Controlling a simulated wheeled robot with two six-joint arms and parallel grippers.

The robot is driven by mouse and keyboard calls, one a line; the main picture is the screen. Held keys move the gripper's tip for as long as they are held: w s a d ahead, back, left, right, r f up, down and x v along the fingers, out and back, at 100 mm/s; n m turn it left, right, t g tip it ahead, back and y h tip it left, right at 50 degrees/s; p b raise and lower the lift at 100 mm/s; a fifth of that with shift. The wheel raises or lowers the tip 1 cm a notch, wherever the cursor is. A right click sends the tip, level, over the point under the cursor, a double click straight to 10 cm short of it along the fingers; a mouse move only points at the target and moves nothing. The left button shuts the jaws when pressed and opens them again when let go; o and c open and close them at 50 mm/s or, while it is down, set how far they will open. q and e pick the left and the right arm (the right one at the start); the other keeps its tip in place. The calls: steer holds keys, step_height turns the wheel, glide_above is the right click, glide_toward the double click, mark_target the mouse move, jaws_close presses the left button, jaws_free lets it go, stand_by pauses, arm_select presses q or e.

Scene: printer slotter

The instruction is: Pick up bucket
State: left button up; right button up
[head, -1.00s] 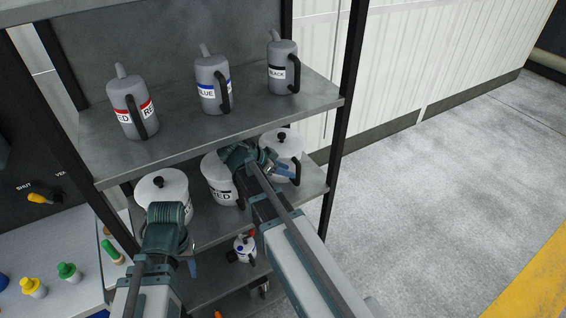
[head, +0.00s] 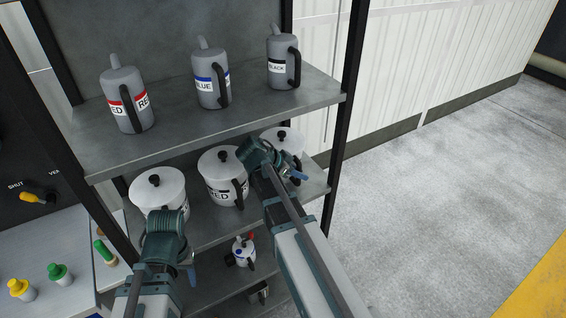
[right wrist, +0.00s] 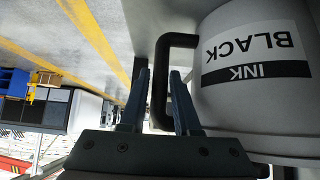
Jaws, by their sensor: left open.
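Three white lidded buckets stand on the lower shelf: a left one (head: 157,183), a middle one labelled RED (head: 219,162) and a right one (head: 285,137), mostly hidden by my right arm. In the right wrist view, upside down, the bucket beside the gripper reads BLACK INK (right wrist: 256,65) and has a dark handle (right wrist: 160,82). My right gripper (right wrist: 160,75) has its fingers apart, one on each side of the upright part of this handle; firm contact does not show. My left gripper (head: 190,274) is open and empty, below and in front of the left bucket.
Grey jugs labelled RED (head: 128,98), BLUE (head: 211,82) and BLACK (head: 282,58) stand on the upper shelf (head: 180,128). A dark shelf post (head: 341,120) is close to my right gripper. Open floor (head: 440,210) lies to the right.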

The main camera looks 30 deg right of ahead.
jaws_close()
stand_by(1.2)
